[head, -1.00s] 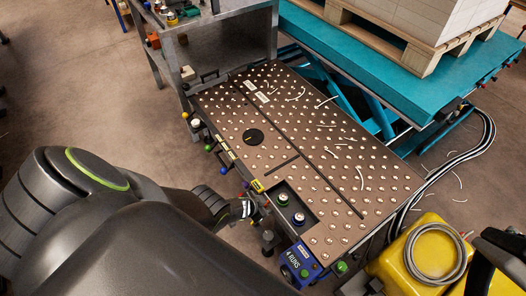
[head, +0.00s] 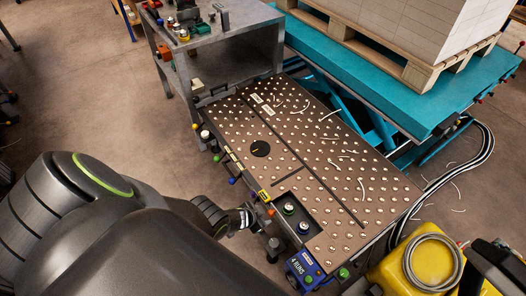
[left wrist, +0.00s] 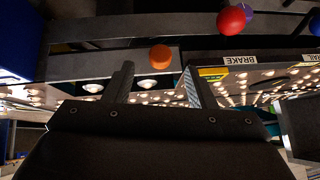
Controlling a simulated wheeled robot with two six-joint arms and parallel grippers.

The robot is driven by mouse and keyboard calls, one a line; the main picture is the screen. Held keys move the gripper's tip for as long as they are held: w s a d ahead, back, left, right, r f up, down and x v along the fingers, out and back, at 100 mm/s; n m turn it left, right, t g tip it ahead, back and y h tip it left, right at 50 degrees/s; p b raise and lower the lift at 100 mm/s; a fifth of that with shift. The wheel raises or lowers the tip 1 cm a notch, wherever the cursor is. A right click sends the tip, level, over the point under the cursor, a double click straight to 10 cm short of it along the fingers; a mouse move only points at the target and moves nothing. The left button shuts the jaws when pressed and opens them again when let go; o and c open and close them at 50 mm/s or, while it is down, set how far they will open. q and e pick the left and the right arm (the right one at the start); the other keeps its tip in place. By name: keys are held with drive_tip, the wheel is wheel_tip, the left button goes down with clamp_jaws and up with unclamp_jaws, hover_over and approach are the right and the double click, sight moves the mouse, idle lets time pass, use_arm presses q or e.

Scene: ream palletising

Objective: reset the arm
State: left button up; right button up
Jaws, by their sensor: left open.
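My left arm comes in from the left in the head view, and its gripper (head: 247,216) is small and partly hidden behind my own wrist, beside the near left edge of the ball-studded table (head: 330,187). In the left wrist view the two dark fingers of the left gripper (left wrist: 160,85) stand apart with nothing between them. Beyond them are an orange knob (left wrist: 161,54), a red ball knob (left wrist: 231,20) and a label reading BRAKE (left wrist: 240,60). My right gripper is in neither view.
A grey cart (head: 225,45) with tools stands at the upper left. A teal lift table (head: 400,85) bears a wooden pallet (head: 425,72) with white stacks. A yellow case with a coiled hose (head: 432,262) is at the lower right. Pale strips lie on the ball table.

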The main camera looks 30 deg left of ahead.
use_arm(q)
drive_tip(key=shift+s+r, duration=0.3)
drive_tip(key=shift+r, duration=0.05)
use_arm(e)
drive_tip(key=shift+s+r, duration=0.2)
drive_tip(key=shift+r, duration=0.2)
use_arm(q)
drive_tip(key=s+a+f+n+g+y, duration=0.1)
drive_tip(key=s+f+n+g, duration=0.2)
drive_tip(key=s, duration=1.5)
drive_tip(key=s+a+f+n+g+y+p, duration=0.1)
drive_tip(key=s+f+n+g, duration=0.1)
drive_tip(key=s, duration=1.7)
drive_tip(key=shift+s+f+n+g, duration=0.35)
drive_tip(key=shift+f+g, duration=0.25)
drive_tip(key=shift+f, duration=0.3)
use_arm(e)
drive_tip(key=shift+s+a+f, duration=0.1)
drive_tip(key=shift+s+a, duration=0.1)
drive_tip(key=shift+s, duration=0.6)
